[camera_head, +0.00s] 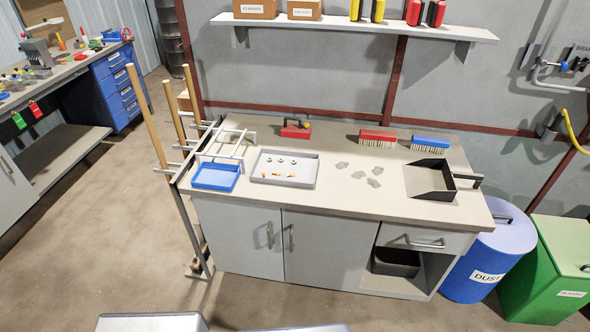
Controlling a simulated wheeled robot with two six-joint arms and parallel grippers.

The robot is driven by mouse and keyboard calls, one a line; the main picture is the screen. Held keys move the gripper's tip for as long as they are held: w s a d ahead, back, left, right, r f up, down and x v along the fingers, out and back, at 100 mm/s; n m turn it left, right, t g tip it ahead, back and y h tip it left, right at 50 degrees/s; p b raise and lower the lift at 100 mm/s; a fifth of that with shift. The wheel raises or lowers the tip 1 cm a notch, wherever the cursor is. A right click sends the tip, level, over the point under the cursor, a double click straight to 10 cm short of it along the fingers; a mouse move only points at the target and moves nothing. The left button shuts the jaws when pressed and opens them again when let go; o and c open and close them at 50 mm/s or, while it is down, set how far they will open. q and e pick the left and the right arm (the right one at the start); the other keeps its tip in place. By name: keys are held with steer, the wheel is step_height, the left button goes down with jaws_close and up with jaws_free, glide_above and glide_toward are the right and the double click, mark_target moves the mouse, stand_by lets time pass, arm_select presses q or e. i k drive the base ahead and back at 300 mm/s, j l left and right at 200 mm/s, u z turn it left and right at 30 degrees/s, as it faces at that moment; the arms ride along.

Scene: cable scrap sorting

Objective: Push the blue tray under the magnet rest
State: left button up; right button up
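The blue tray (201,185) lies flat at the front left corner of the grey workbench. A white metal frame (240,148), which looks like the magnet rest, stands right behind it; its front bar is near the tray's back edge, and I cannot tell whether they overlap. A red block with a dark handle and a yellow knob, probably the magnet (291,132), sits on the bench behind the frame, to the right. Neither of my grippers is in view.
A grey tray (310,171) with small metal and copper-coloured pieces is close right of the blue tray. Grey scraps (358,174), a red brush (377,136), a blue brush (430,142) and a dark dustpan (428,180) lie farther right. Wooden handles (147,115) stand at the bench's left end.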

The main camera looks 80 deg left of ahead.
mark_target(212, 176)
steer(key=u, duration=3.5)
steer(key=i+j+z, duration=0.4)
steer(key=i+j, duration=0.7)
